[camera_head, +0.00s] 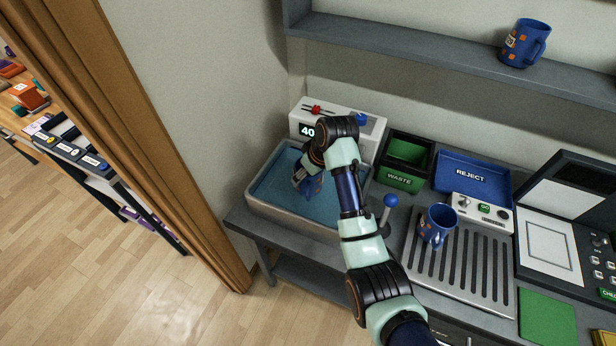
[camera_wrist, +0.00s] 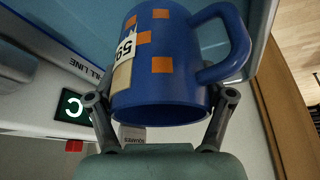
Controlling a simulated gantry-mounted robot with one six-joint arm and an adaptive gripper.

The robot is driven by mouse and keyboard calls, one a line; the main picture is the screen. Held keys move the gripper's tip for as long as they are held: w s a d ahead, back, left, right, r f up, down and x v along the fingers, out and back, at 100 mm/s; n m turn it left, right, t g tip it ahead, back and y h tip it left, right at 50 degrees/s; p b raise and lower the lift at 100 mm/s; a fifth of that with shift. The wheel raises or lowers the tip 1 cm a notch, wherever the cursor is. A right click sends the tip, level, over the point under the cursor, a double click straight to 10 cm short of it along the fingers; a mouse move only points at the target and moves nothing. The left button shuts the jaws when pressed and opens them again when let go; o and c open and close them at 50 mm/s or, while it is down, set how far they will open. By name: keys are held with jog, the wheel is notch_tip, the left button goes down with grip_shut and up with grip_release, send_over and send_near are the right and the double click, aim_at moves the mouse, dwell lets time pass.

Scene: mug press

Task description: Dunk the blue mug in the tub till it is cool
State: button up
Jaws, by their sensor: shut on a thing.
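A blue mug with orange squares and a white tag reading 59 (camera_wrist: 150,75) is held in my gripper (camera_wrist: 160,100), whose fingers close on its two sides. Its handle points to the right in the wrist view. In the head view this mug (camera_head: 313,187) is inside the outline of the tub (camera_head: 290,217), partly hidden by my gripper (camera_head: 304,180). The tub holds blue water (camera_head: 275,188). I cannot tell how deep the mug sits. A white unit (camera_head: 370,135) behind the tub has a display (camera_head: 307,131) reading 40.
A similar blue mug (camera_head: 437,225) stands on the slatted grille (camera_head: 460,275), and another (camera_head: 524,43) on the shelf (camera_head: 450,55). Right of the tub are a blue-knobbed lever (camera_head: 390,202), a green WASTE bin (camera_head: 398,181) and a blue REJECT tray (camera_head: 472,172).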

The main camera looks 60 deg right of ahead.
jog(key=shift+r, duration=1.8)
